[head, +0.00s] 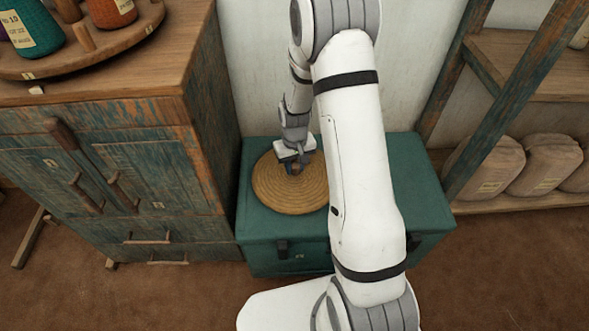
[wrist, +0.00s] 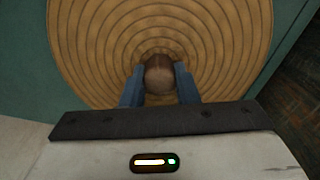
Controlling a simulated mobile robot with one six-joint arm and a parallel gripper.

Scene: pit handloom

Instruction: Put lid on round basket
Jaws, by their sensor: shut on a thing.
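The round woven lid (head: 275,195) with coiled rings lies flat over the top of the teal chest (head: 290,250). It also fills much of the wrist view (wrist: 95,50). My gripper (head: 294,168) is above the lid's middle and shut on its brown wooden knob (wrist: 160,80), with a blue finger on each side. No round basket shows apart from the lid. I cannot tell whether the lid rests on the chest itself or is held just above it. My arm hides the right part of the chest top.
A worn wooden cabinet (head: 120,165) stands close on the left, with a round rack (head: 110,45) of thread cones on top. A shelf (head: 530,200) with several wrapped sacks (head: 545,160) is at the right. A pale wall (head: 250,60) is behind the chest.

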